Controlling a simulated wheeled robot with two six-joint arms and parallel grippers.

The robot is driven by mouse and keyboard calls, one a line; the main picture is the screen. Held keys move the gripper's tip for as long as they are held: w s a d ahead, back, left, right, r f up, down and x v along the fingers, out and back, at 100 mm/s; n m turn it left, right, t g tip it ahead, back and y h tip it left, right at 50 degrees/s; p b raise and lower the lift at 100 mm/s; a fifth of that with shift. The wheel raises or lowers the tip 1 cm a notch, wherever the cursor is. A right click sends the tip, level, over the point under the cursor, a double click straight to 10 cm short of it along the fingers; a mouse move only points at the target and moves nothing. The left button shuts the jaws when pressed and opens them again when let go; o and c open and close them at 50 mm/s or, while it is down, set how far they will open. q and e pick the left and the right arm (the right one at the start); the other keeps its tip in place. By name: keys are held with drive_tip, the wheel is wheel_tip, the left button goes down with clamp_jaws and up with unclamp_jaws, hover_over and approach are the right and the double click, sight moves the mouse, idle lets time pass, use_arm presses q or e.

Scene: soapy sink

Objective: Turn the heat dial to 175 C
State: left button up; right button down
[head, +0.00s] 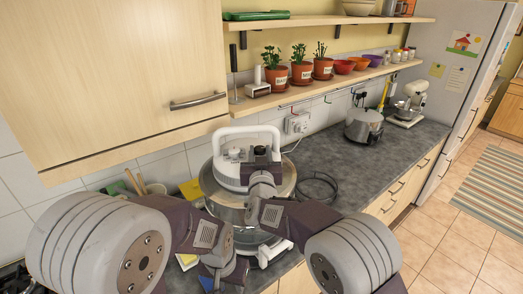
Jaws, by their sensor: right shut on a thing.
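A halogen-oven-like appliance stands on the counter, with a glass bowl (288,185) and a white lid (231,172) with a raised white handle (247,131). My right gripper (262,151) is at the top of the lid, under the handle, shut on what appears to be the heat dial. The dial itself is hidden by the gripper, and its setting cannot be read. My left gripper (212,284) is low in front of the appliance, partly cut off by the bottom edge; its fingers cannot be made out clearly.
A cupboard (120,80) hangs above left. A shelf (330,84) with potted herbs and bowls runs behind. A black cable (322,184) lies right of the appliance. A steel pot (363,126) and a stand mixer (410,102) stand farther right; the counter between is clear.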

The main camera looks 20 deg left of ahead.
drive_tip(key=shift+a+r+m+t+h+p, duration=0.15)
drive_tip(key=shift+m+t+h+p, duration=0.15)
drive_tip(key=shift+m+h+p, duration=0.55)
drive_tip(key=c, duration=1.3)
unclamp_jaws()
drive_tip(key=shift+o, duration=0.2)
